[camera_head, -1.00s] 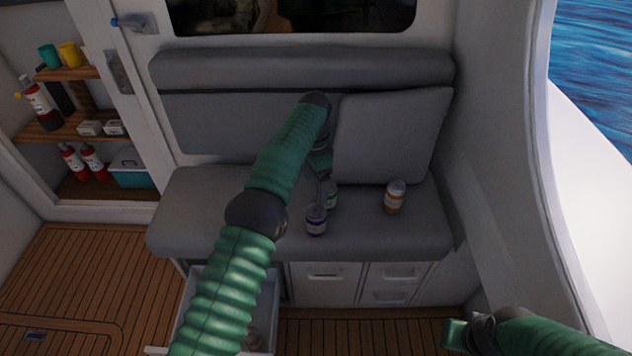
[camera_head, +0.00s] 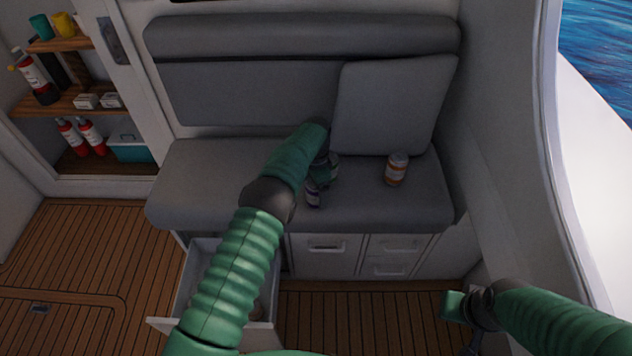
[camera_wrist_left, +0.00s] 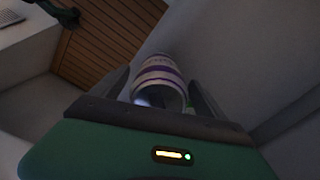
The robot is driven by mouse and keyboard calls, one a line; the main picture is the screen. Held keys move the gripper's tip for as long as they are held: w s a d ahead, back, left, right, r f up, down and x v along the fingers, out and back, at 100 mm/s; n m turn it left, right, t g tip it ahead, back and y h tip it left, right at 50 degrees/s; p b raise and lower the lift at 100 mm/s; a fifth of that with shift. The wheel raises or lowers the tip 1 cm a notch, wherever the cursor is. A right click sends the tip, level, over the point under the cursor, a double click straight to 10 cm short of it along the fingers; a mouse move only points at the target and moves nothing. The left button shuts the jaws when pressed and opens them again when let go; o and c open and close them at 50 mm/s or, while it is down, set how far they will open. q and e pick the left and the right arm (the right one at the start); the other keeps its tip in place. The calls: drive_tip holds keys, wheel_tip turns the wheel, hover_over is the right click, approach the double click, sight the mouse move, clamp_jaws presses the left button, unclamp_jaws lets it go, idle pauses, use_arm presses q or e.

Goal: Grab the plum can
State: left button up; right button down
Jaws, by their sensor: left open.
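The plum can (camera_head: 313,198), with a purple band, stands on the grey bench seat, partly hidden by my left gripper. My left gripper (camera_head: 319,182) is open above and against the view of the can. In the left wrist view, the white-and-purple can (camera_wrist_left: 160,72) shows between the two open fingers, with one finger on each side. Contact with the fingers cannot be told. My right gripper (camera_head: 457,306) is at the lower right, away from the can; its fingers are not clear.
An orange-labelled can (camera_head: 396,169) stands on the bench seat (camera_head: 215,185) to the right. Another can (camera_head: 334,163) is mostly hidden behind my left gripper. An open drawer (camera_head: 190,285) sits below the bench at left. Shelves (camera_head: 75,104) stand at far left.

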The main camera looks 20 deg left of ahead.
use_arm(q)
drive_tip(key=shift+f, duration=0.1)
drive_tip(key=shift+c, duration=0.5)
clamp_jaws()
drive_tip(key=shift+s+d, duration=0.1)
use_arm(e)
drive_tip(key=shift+r, duration=0.1)
